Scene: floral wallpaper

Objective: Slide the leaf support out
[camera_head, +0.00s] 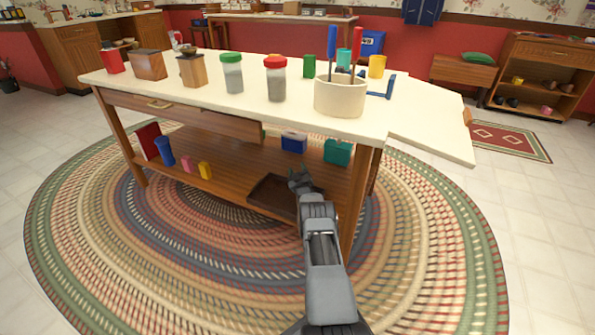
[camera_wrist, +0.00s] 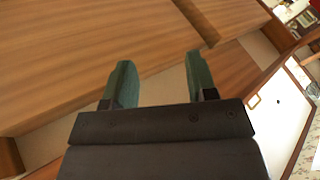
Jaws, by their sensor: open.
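The cream-topped wooden table (camera_head: 200,80) stands ahead, with a cream leaf (camera_head: 440,135) at its right end. I cannot clearly pick out the leaf support in the head view. The wrist view shows a broad wooden panel (camera_wrist: 90,60) and a narrow wooden bar (camera_wrist: 198,20) beyond my fingers; I cannot tell whether the bar is the support. My gripper (camera_head: 300,178) is below the tabletop, in front of the table's lower shelf near the right front leg. In the wrist view its two green fingers (camera_wrist: 158,80) are apart with nothing between them.
A utensil crock (camera_head: 340,98), jars (camera_head: 275,80) and cups stand on the tabletop. The lower shelf (camera_head: 225,185) holds a dark tray (camera_head: 272,194), a teal box (camera_head: 338,152) and several small items.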

